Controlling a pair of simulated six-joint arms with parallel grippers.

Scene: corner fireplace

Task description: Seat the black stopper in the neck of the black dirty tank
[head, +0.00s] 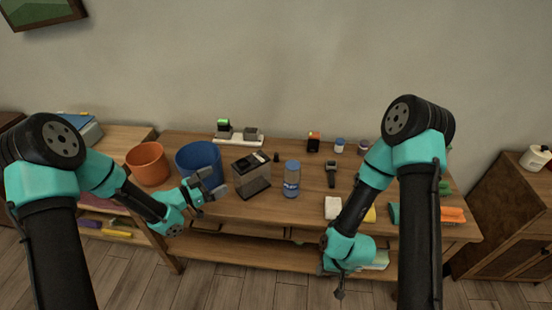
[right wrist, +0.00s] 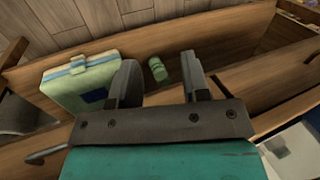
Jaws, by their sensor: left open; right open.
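The black dirty tank (head: 254,184) stands upright near the middle of the table, a dark see-through box with a dark top. A small black piece (head: 276,157), which looks like the stopper, sits just behind and right of the tank; it is too small to be sure. My left gripper (head: 211,184) is open and empty, just left of the tank, with a small gap between them. My right gripper (head: 340,292) is low at the table's front edge, away from the tank. In the right wrist view its jaws (right wrist: 162,80) are open with nothing between them.
A blue bucket (head: 198,156) and an orange pot (head: 148,163) stand left of the tank. A blue bottle (head: 291,180) is close on its right. A white block (head: 332,207) lies farther right. A green case (right wrist: 78,82) and green roll (right wrist: 157,69) lie below my right gripper.

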